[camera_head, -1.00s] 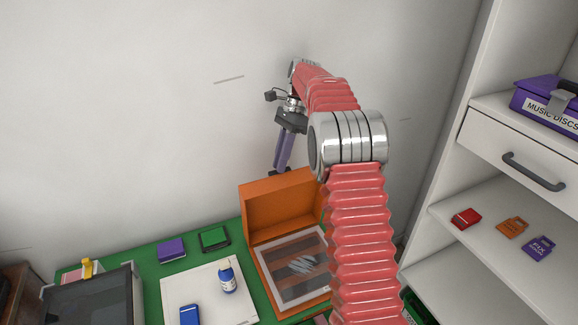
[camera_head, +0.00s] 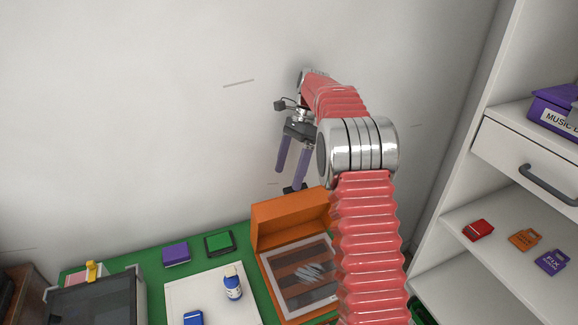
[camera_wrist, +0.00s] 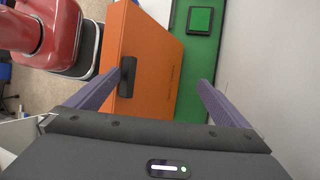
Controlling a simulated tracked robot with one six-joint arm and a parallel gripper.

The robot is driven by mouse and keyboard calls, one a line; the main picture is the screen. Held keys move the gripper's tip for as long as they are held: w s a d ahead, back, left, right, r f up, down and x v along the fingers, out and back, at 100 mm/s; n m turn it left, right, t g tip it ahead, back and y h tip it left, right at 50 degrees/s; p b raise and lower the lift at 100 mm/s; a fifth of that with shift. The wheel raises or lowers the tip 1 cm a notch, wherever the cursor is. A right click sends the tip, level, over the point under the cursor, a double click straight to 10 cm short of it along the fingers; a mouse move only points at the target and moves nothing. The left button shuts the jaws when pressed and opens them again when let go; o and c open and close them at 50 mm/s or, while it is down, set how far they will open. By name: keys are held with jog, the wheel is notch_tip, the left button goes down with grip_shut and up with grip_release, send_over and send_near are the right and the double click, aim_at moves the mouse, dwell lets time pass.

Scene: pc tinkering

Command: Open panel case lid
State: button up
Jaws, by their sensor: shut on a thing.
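The orange panel case (camera_head: 271,296) sits on the green mat. Its lid (camera_head: 290,212) stands raised at the back, roughly upright. A framed clear panel (camera_head: 305,268) shows inside the case. My gripper (camera_head: 288,180) is above and behind the lid, its two purple fingers spread apart. In the wrist view the lid (camera_wrist: 150,60) and its dark handle (camera_wrist: 127,77) show in front of my gripper (camera_wrist: 160,77). The handle is close by the left finger; I cannot tell whether they touch. The right finger is clear of the lid.
A white board (camera_head: 210,295) with a blue bottle (camera_head: 233,288) lies left of the case. A purple box (camera_head: 176,254) and a green-topped pad (camera_head: 219,244) are behind it. White shelves (camera_head: 500,215) stand at the right. The wall behind my gripper is bare.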

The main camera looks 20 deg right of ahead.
notch_tip(320, 180, down, 2)
jog(key=shift+w+f, duration=0.1)
jog(key=shift+w, duration=0.05)
jog(key=shift+w+d+r, duration=0.1)
jog(key=shift+d+r, duration=0.1)
jog(key=shift+r, duration=0.25)
jog(key=v, duration=0.3)
jog(key=c, duration=1.5)
jog(key=shift+o, duration=0.2)
jog(key=v, duration=0.5)
jog(key=shift+s+a+r, duration=0.35)
jog(key=shift+r, duration=0.1)
